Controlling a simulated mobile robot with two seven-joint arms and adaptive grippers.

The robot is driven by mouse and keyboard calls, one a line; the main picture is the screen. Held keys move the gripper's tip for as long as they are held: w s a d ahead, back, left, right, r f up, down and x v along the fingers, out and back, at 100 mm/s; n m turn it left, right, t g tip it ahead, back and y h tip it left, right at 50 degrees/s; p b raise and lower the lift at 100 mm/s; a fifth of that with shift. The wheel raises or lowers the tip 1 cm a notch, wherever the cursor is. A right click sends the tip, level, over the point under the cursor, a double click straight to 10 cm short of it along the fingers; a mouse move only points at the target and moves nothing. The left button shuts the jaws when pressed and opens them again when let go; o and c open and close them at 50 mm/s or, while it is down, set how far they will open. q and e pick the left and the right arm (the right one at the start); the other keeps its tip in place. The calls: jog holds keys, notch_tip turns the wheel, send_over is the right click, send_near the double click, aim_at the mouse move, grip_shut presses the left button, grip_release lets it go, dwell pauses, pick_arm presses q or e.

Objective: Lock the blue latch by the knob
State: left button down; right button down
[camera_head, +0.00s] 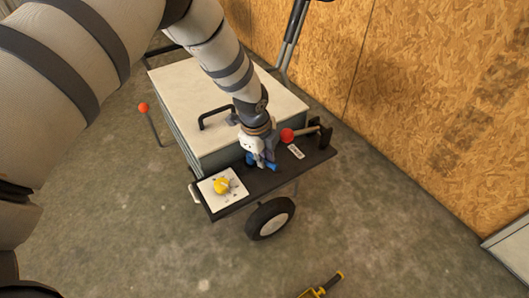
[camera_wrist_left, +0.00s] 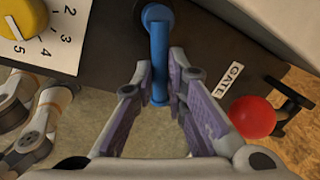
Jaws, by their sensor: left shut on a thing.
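In the head view my left gripper (camera_head: 259,152) is at the dark shelf of the cart, and only small blue parts of the latch (camera_head: 250,158) show around the fingers. The fingers hide much of it there.
The cart's dark shelf (camera_head: 240,197) carries a yellow dial (camera_head: 221,186) on a white numbered plate to the left. A GATE label (camera_head: 296,152) and a red ball knob (camera_head: 287,135) are close on the right. A black handle (camera_head: 214,116) stands on the white top behind.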

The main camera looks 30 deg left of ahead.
pick_arm(q)
jog(key=shift+s+a+m+h, duration=0.15)
jog(key=shift+s+m, duration=0.1)
jog(key=shift+m, duration=0.35)
jog(key=shift+s+a+m+h, duration=0.15)
jog(key=shift+s+m, duration=0.1)
jog(key=shift+m, duration=0.35)
jog(key=shift+s+a+m, duration=0.15)
jog(key=shift+s+m, duration=0.25)
jog(key=shift+m, duration=0.8)
jog(key=c, duration=1.6)
grip_release()
jog(key=v, duration=1.2)
jog(key=shift+a, duration=0.2)
jog(key=shift+w, duration=0.1)
